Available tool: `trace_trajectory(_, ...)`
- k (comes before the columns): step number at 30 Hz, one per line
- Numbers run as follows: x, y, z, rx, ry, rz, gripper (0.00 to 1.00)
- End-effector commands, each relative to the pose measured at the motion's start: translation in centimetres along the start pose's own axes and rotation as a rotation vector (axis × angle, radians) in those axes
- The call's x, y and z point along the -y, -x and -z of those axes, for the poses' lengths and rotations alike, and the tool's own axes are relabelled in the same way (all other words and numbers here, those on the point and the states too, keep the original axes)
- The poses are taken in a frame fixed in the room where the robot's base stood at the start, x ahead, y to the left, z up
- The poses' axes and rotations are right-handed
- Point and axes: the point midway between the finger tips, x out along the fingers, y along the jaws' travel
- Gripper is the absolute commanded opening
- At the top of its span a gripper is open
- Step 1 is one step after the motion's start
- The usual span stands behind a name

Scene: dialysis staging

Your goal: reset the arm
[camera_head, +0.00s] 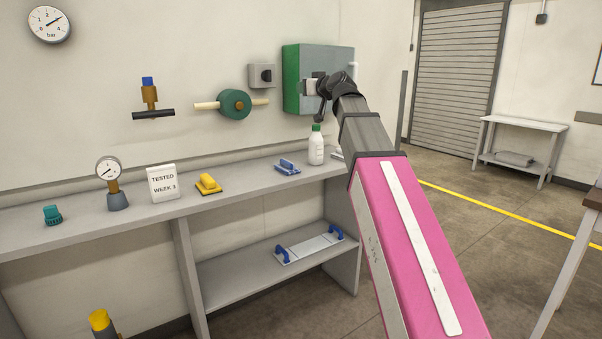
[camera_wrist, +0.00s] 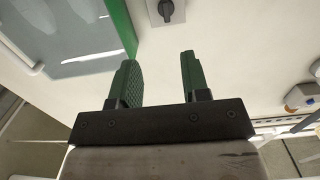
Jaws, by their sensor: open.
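My gripper shows in the wrist view (camera_wrist: 160,75) with its two dark green fingers apart and nothing between them. In the head view my pink and grey arm reaches up and away, and the gripper end (camera_head: 322,95) is in front of the green and grey wall cabinet (camera_head: 305,60). The arm's end hides part of the cabinet's lower right. In the wrist view the cabinet's green edge and glassy door (camera_wrist: 75,35) lie to the left of the fingers. A grey rotary switch (camera_wrist: 166,10) is on the wall beyond the fingertips.
Below the arm's end, a grey shelf (camera_head: 240,182) carries a white bottle (camera_head: 316,148), a blue-handled item (camera_head: 287,167), a yellow item (camera_head: 208,184), a sign (camera_head: 163,183) and a gauge (camera_head: 112,180). A green valve wheel (camera_head: 235,104) juts from the wall. Open floor (camera_head: 450,220) lies right.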

Motion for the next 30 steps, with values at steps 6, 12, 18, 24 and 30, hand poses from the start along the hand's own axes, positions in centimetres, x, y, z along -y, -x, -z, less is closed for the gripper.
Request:
trace_trajectory(6, -0.6, -0.3, -4.2, 0.071, -0.023, -0.007, 0.43)
trace_trajectory(12, -1.4, -0.4, -9.9, 0.171, -0.056, -0.019, 0.43)
trace_trajectory(18, -2.4, 0.2, -19.2, 0.337, -0.112, -0.046, 0.43)
trace_trajectory(24, -3.1, 2.0, -29.0, 0.521, -0.178, -0.083, 0.43)
trace_trajectory(30, -3.4, 4.9, -38.3, 0.704, -0.245, -0.131, 0.43)
